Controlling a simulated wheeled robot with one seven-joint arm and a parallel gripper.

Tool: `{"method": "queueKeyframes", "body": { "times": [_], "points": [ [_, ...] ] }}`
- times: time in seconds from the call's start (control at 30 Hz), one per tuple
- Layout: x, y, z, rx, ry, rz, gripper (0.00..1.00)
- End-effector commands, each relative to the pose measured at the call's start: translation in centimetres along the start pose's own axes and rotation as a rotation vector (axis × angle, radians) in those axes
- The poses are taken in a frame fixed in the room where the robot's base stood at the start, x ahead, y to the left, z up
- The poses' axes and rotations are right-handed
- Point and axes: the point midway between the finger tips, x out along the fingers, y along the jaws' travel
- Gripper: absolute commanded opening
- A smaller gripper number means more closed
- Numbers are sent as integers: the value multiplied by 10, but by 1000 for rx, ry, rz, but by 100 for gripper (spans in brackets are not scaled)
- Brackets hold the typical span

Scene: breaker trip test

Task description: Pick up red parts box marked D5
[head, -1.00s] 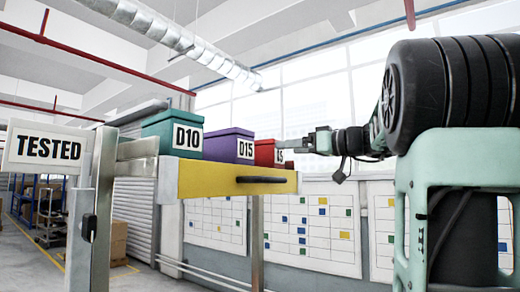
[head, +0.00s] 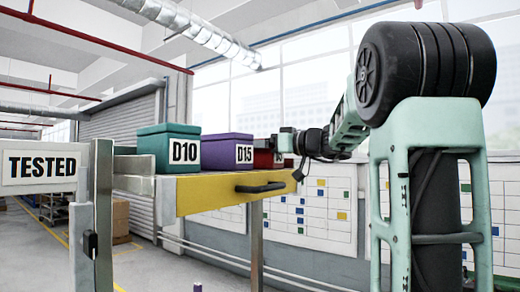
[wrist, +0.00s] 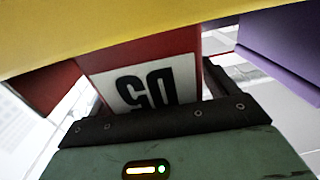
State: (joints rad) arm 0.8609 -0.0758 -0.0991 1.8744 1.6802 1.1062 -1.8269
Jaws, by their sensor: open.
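The red parts box marked D5 (head: 263,158) is at the right end of a row of boxes on the yellow-fronted shelf. In the head view my gripper (head: 284,143) overlaps it and hides most of its front and label. In the wrist view the red box (wrist: 188,45) appears upside down, its white D5 label facing the camera. My gripper's dark fingers are open, one to each side of the box. I cannot tell whether they touch it.
A purple box marked D15 (head: 222,152) stands just left of the red box, with a teal box marked D10 (head: 160,149) beyond it. The yellow shelf front (head: 210,193) has a black handle. A TESTED sign (head: 42,166) stands at the left.

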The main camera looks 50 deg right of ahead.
Motion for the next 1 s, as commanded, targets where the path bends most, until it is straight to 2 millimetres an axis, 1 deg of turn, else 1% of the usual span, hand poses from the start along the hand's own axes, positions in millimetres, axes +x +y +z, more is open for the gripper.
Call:
{"method": "queueKeyframes", "body": {
  "times": [0.17, 0.2, 0.27, 0.3, 0.37, 0.4, 0.63, 0.77, 0.87, 1.0],
  "points": [
    [0, 0, 1, 0, 0, 0, 85],
    [0, 0, 1, 0, 0, 0, 74],
    [0, 0, 1, 0, 0, 0, 58],
    [0, 0, 1, 0, 0, 0, 46],
    [0, 0, 1, 0, 0, 0, 30],
    [0, 0, 1, 0, 0, 0, 28],
    [0, 0, -1, -1, 1, 0, 28],
    [0, 0, -6, -4, 2, 0, 28],
    [0, 0, -15, -6, 3, 0, 28],
    [0, 0, -36, -7, 3, -1, 28]
  ]
}}
